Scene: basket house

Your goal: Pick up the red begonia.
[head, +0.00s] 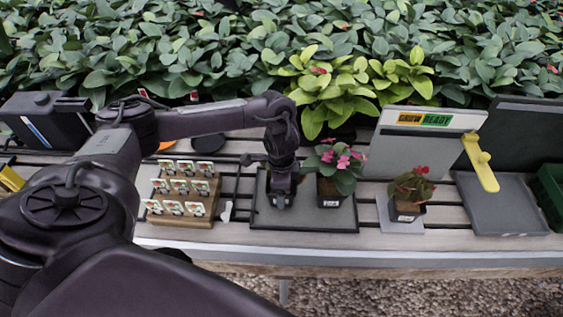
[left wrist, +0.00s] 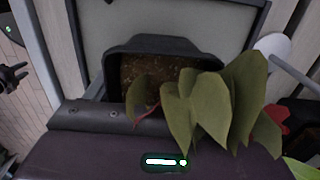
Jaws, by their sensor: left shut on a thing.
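My left gripper (head: 283,200) is over the left part of a dark tray and is shut on a black pot. In the left wrist view this black pot (left wrist: 160,60) holds soil and a plant with broad green leaves (left wrist: 195,110). A small red part (left wrist: 275,118) shows at the leaves' right; I cannot tell its kind. In the head view the gripper mostly hides this pot. A red-flowered plant (head: 411,190) in a small black pot stands on a grey plate, apart from the gripper. My right gripper is not in view.
A pink-flowered potted plant (head: 336,168) stands close right of the gripper on the dark tray (head: 305,217). A wooden rack of small cards (head: 184,193) is to the left. A "Grow Ready" board (head: 426,120) and yellow handle (head: 481,160) stand at right. Dense foliage fills the back.

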